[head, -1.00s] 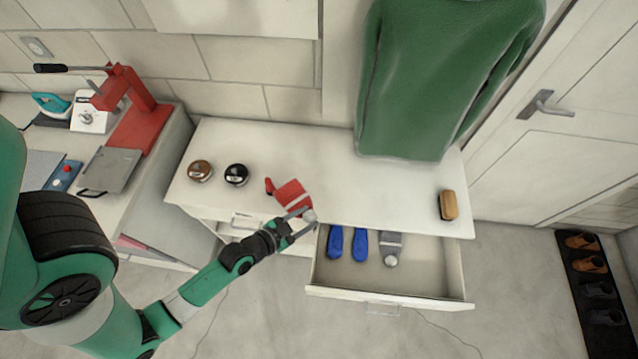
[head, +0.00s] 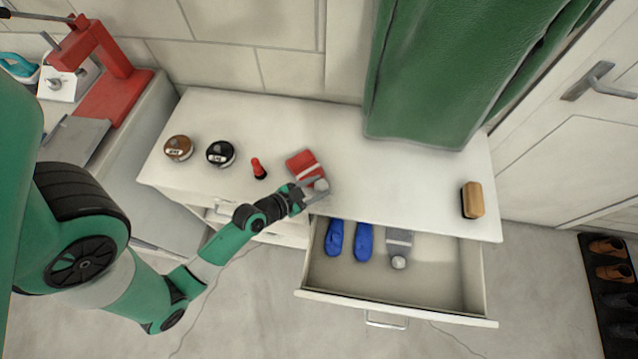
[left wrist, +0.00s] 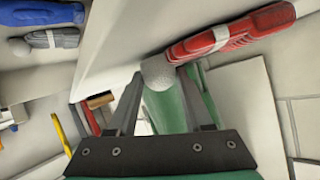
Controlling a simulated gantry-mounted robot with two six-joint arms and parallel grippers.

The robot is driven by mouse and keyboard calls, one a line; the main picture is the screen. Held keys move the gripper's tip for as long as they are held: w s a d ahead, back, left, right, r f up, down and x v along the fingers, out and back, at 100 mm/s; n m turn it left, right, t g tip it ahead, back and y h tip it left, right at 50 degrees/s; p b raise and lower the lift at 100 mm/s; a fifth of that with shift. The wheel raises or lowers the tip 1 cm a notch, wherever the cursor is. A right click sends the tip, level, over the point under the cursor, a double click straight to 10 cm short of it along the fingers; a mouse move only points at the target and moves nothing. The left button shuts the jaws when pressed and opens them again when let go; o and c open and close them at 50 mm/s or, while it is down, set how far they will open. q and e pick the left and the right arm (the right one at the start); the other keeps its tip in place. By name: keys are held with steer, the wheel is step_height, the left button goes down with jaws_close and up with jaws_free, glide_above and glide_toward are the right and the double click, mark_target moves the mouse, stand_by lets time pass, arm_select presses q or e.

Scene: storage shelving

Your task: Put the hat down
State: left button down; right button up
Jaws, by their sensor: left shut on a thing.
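A red knit hat (head: 305,165) with a white stripe and a pale pompom is at the front edge of the white cabinet top (head: 370,190). My left gripper (head: 311,190) is shut on the hat at its pompom end. In the left wrist view the fingers (left wrist: 155,85) pinch the pale pompom, and the red hat (left wrist: 235,35) stretches to the upper right. Whether the hat touches the cabinet top is hard to tell. My right gripper does not show.
On the cabinet top stand a brown tin (head: 178,148), a black tin (head: 220,153), a small red-and-black item (head: 259,169) and a brush (head: 472,200). A green garment (head: 440,80) hangs behind.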

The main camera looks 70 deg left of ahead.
arm_select(q)
steer(key=c, duration=0.7)
jaws_free()
steer(key=shift+f, duration=0.15)
steer(key=shift+c, duration=0.2)
steer(key=o, duration=0.4)
steer(key=shift+o, duration=0.2)
steer(key=shift+r+p, duration=0.25)
steer(key=shift+p, duration=0.05)
steer(key=b+v, duration=0.2)
steer(key=v, duration=0.9)
steer(key=shift+s+d, duration=0.15)
steer(key=shift+s, duration=0.2)
steer(key=shift+r, duration=0.15)
